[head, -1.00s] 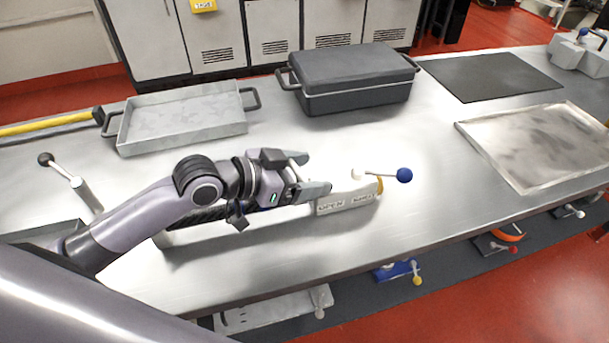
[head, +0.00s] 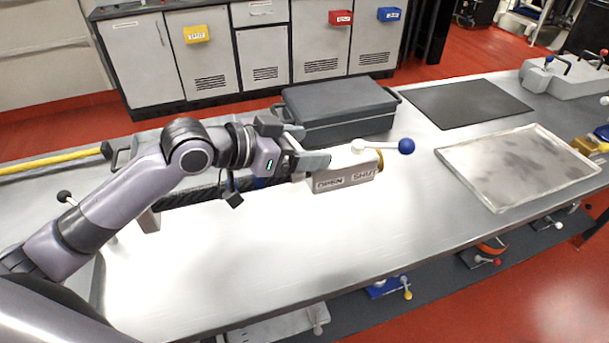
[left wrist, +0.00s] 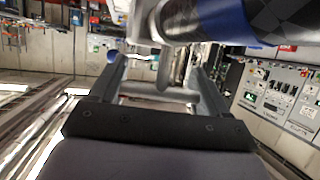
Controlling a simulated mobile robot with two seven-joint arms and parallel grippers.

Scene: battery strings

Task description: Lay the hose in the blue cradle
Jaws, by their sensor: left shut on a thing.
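The hose (head: 180,192), dark and braided with a blue band, runs under my left arm to a pale valve block (head: 345,178) marked OPEN and SHUT. The block has a white lever with a blue ball (head: 406,146) and a brass end. My left gripper (head: 312,147) is shut on this hose assembly and holds it above the steel bench. In the left wrist view the braided hose with its blue band (left wrist: 230,22) crosses the top. A blue fixture (head: 385,288) sits on the lower shelf; I cannot tell whether it is the cradle.
A dark lidded case (head: 340,108) stands behind the gripper. A black mat (head: 465,103) and a shallow metal tray (head: 515,165) lie to the right. A yellow bar (head: 50,162) lies at the left. The front middle of the bench (head: 250,250) is clear.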

